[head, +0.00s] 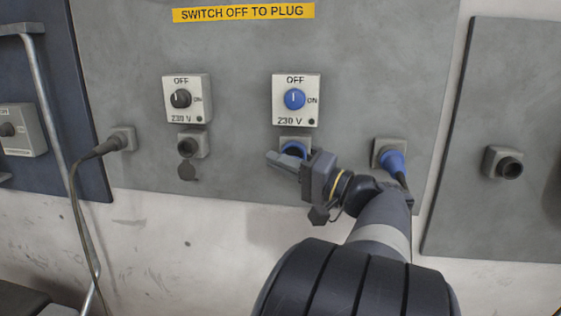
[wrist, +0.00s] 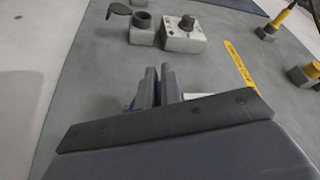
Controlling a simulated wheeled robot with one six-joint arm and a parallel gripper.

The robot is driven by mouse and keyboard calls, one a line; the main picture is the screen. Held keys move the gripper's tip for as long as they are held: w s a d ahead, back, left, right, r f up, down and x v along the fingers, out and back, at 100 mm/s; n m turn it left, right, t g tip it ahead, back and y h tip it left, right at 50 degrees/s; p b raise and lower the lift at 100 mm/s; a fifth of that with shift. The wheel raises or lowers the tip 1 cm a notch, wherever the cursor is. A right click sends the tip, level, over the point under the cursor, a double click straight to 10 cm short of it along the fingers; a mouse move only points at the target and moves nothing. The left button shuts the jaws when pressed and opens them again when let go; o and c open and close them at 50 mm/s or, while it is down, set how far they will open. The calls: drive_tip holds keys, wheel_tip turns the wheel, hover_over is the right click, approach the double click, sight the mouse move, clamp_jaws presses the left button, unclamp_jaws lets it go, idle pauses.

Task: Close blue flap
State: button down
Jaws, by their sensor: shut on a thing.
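The blue socket (head: 295,148) sits on the grey panel below the switch with the blue knob (head: 294,99). Its blue rim shows above my gripper (head: 276,160), which is in front of its lower part. The blue flap is mostly hidden by the fingers in the head view. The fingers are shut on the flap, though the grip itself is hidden.
A socket with a hanging dark flap (head: 187,172) is left of the blue one. A blue plug (head: 393,162) with a cable is close on the right of my gripper. A black cable plug (head: 109,145) is at far left.

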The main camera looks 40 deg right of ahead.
drive_tip(key=c, duration=1.6)
unclamp_jaws()
drive_tip(key=v, duration=1)
drive_tip(key=shift+s+d+f, duration=0.1)
drive_tip(key=shift+s+d, duration=0.05)
drive_tip(key=shift+s, duration=0.2)
